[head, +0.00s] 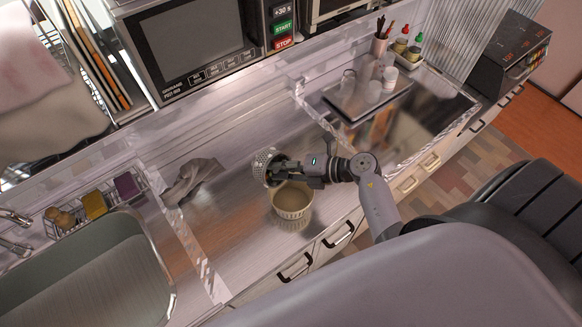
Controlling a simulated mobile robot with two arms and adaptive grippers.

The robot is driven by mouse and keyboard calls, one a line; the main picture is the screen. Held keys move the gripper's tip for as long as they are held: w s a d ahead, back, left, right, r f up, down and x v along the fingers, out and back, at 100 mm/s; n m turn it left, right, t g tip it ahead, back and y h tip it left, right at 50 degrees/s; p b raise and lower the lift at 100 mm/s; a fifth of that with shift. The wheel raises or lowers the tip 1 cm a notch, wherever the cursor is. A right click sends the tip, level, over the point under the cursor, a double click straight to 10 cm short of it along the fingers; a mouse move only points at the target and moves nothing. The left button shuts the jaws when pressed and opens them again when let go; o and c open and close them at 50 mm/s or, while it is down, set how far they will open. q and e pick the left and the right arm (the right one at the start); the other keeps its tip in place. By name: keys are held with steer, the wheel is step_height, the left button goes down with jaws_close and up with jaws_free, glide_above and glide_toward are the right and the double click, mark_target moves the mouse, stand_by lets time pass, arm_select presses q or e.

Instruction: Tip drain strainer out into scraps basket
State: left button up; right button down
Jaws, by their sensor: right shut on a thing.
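The drain strainer (262,164) is a small perforated metal cup in the middle of the head view. My right gripper (278,172) is shut on it, coming in from the right. The strainer is tilted on its side, above and slightly left of the scraps basket. The scraps basket (292,203) is a round beige slotted tub standing on the steel counter near its front edge. Part of its far rim is hidden by my gripper. The inside that shows looks empty. I cannot tell what is in the strainer. My left gripper is not in view.
A sink (95,285) lies at the lower left, with a wire rack (72,226) of sponges behind it. A crumpled grey cloth (192,178) lies on the counter left of the strainer. A tray of glasses (352,109) stands at the right. A microwave (188,48) stands behind.

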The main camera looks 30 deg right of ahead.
steer(key=shift+s+d+f+t+y+b, duration=0.1)
steer(key=shift+s+d+t+y+b, duration=0.25)
steer(key=shift+b, duration=0.6)
steer(key=shift+s+t+y+b, duration=0.15)
steer(key=shift+s+t+b, duration=0.3)
steer(key=shift+b, duration=0.45)
steer(key=shift+s+d+r+n+t+y+b, duration=0.3)
steer(key=shift+s+n+t+y+b, duration=0.5)
steer(key=shift+b, duration=2.55)
steer(key=shift+s+d+r+n+t+y+b, duration=0.3)
steer(key=shift+n+t+y+b, duration=0.7)
steer(key=shift+b, duration=2.4)
steer(key=shift+s+d+r+n+t+y+b, duration=0.25)
steer(key=shift+s+r+t+y+b, duration=0.7)
steer(key=shift+b, duration=2.4)
steer(key=shift+w+a+f+g+y, duration=0.1)
steer(key=shift+w+f+g+y, duration=0.15)
steer(key=shift+w+f, duration=0.05)
